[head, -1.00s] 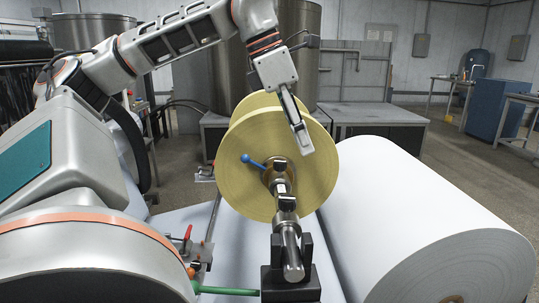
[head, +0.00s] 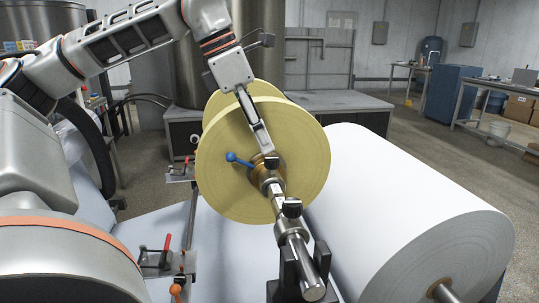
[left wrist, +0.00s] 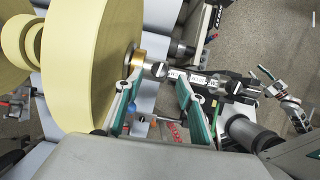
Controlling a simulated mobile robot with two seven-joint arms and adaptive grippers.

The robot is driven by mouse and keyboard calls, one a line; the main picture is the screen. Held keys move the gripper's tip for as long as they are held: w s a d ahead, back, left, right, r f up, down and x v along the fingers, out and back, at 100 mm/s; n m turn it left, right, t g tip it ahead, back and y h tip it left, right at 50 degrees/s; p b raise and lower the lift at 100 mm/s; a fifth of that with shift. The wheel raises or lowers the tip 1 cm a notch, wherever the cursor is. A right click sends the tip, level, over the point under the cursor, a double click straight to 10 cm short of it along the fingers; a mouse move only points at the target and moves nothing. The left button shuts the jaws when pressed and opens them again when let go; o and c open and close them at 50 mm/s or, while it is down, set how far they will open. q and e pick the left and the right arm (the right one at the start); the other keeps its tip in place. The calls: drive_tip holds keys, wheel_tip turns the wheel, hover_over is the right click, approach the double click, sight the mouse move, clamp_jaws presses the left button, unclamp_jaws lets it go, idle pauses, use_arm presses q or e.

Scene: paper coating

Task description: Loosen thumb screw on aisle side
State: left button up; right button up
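A metal shaft (head: 303,262) runs through the cream tape roll (head: 225,180). I cannot tell from the labels which is the aisle-side one. My left gripper (head: 264,148) hangs over the shaft in front of the roll's face, close to the knob by the roll. Contact cannot be seen.
A blue-tipped lever (head: 232,157) sticks out left of the core. A large white paper roll (head: 410,200) lies close on the right. A black bracket (head: 290,282) holds the shaft's near end. A red-handled clamp (head: 166,246) stands at lower left.

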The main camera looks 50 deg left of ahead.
sight(271, 158)
use_arm(q)
drive_tip(key=b+x, duration=0.1)
drive_tip(key=x, duration=0.4)
drive_tip(key=shift+s+r, duration=0.1)
clamp_jaws()
